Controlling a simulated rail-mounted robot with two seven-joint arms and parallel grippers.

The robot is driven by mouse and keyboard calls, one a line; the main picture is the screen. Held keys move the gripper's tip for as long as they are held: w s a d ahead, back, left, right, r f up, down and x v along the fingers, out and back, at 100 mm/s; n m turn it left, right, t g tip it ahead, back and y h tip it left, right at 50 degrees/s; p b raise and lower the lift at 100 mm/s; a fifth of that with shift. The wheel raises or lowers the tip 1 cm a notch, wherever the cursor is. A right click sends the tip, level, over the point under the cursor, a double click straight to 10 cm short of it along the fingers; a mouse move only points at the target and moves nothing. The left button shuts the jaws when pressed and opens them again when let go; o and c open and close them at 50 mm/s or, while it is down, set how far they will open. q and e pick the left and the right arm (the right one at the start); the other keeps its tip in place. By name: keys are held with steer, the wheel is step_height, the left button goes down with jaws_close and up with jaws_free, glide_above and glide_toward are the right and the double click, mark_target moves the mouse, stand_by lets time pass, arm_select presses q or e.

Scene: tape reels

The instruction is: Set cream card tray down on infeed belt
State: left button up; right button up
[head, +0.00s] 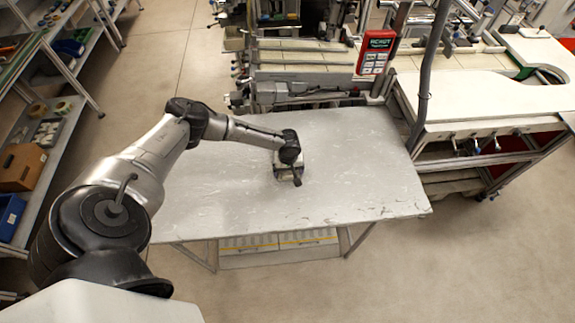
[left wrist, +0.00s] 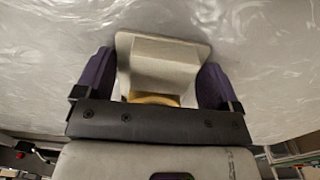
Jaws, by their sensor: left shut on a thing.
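My left gripper (head: 289,174) is over the middle of the grey-white table. In the left wrist view, its two dark purple fingers (left wrist: 160,85) are shut on the cream card tray (left wrist: 165,55), one finger on each side. The tray is pale and angular, and a tan-yellow piece (left wrist: 155,99) shows at its near end. In the head view the gripper hides most of the tray. I cannot tell whether the tray touches the tabletop. No part is clearly recognisable as the infeed belt. My right gripper is not in view.
The table (head: 350,160) is otherwise bare around the gripper. A machine with pale horizontal strips (head: 300,58) and a red device (head: 376,52) stands behind it. A white workbench (head: 480,95) is at the right. Shelves with boxes and tape reels (head: 38,108) line the left side.

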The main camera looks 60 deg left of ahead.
arm_select(q)
steer(key=shift+r, duration=1.2)
steer(key=shift+r+p, duration=0.3)
steer(key=shift+r, duration=0.65)
steer(key=w+d+r, duration=0.2)
steer(key=d+r, duration=0.4)
steer(key=d, duration=0.4)
steer(key=s+d+r+m, duration=0.6)
steer(key=s+m, duration=0.1)
steer(key=m, duration=0.2)
steer(key=w+d+r+m, duration=0.1)
steer(key=w+d+r, duration=0.25)
steer(key=r, duration=0.35)
steer(key=w+d+r+m, duration=0.2)
steer(key=w+d+r, duration=0.15)
steer(key=r, duration=0.45)
steer(key=w+d+r+m, duration=0.1)
steer(key=w+d+r, duration=0.1)
steer(key=d+r, duration=0.35)
steer(key=s+r+p, duration=0.4)
steer(key=r+p, duration=0.5)
steer(key=p, duration=0.1)
steer(key=s+a+r+p, duration=0.1)
steer(key=s+r+p, duration=0.3)
steer(key=r+p, duration=0.5)
steer(key=shift+r+p, duration=0.35)
steer(key=shift+p, duration=0.4)
